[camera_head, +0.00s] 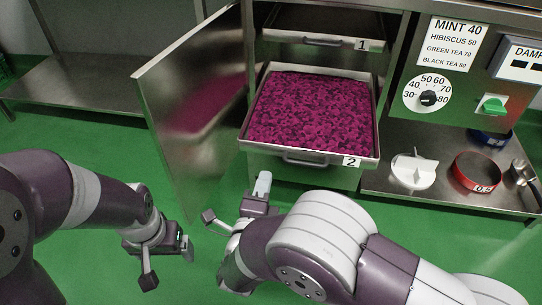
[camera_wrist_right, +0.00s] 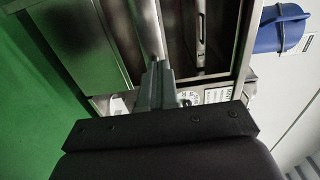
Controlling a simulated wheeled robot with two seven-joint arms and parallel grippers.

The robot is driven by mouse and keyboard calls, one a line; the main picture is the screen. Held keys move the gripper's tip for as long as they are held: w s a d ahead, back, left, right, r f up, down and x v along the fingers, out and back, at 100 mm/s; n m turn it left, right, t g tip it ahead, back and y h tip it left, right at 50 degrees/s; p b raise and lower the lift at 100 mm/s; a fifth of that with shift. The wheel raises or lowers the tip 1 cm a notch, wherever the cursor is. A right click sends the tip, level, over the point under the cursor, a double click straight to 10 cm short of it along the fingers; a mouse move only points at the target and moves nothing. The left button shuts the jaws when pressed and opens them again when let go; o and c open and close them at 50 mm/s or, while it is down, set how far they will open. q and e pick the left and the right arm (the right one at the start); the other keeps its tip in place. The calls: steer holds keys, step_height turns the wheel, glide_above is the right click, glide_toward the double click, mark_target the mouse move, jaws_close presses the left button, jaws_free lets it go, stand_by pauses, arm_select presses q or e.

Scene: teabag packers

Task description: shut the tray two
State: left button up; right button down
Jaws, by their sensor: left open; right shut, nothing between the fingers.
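Tray two (camera_head: 262,150), labelled 2, is pulled out of the metal cabinet and holds a layer of magenta-purple bits (camera_head: 312,112). Its front has a bar handle (camera_head: 305,161). My right gripper (camera_head: 263,182) is shut and empty, just below and in front of the tray's left front corner; I cannot tell whether it touches. The shut fingers show in the right wrist view (camera_wrist_right: 155,85), pointing at metal surfaces. My left gripper (camera_head: 186,249) is open and empty, lower left of the tray, over the green floor.
The cabinet door (camera_head: 190,95) stands open left of tray two. Tray one (camera_head: 322,41) is above. On the right, a low shelf (camera_head: 440,205) holds a white part (camera_head: 413,171) and a red ring (camera_head: 476,172), beneath a dial (camera_head: 427,97) and green switch (camera_head: 491,105). A metal table (camera_head: 80,82) stands far left.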

mark_target(274, 146)
arm_select(q)
steer(key=shift+f+b, duration=0.8)
steer(key=shift+f, duration=0.15)
arm_select(e)
steer(key=x, duration=0.9)
steer(key=shift+w+d, duration=0.1)
steer(key=shift+w, duration=0.15)
steer(key=shift+f, duration=0.1)
